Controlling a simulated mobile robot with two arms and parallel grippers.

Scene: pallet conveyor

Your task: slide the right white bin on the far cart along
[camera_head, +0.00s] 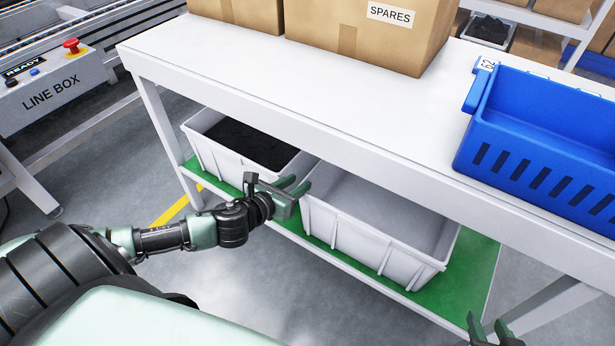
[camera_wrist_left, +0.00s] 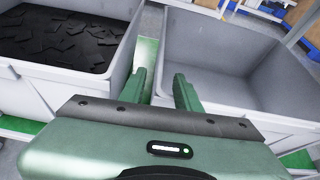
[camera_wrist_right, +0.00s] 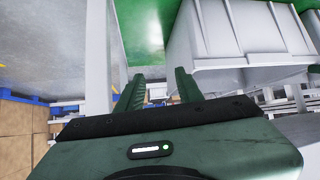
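The right white bin (camera_head: 375,235) stands on the green lower shelf (camera_head: 462,275) of the white cart (camera_head: 330,112) and looks empty. The left white bin (camera_head: 215,158), beside it, holds dark pieces (camera_head: 252,143). My left gripper (camera_head: 296,186) is at the near left corner of the right bin, by the gap between the bins. In the left wrist view its fingers (camera_wrist_left: 160,88) are apart, one on each side of the right bin's wall; contact cannot be told. My right gripper (camera_head: 490,328) is open and empty in front of the cart, low at the right. The bin also shows in the right wrist view (camera_wrist_right: 240,35).
The cart's upper deck carries cardboard boxes (camera_head: 372,40), one labelled SPARES, and a blue crate (camera_head: 545,135). The deck overhangs the bins. A line box panel (camera_head: 50,95) and conveyor stand at the left. Bare green shelf lies right of the right bin.

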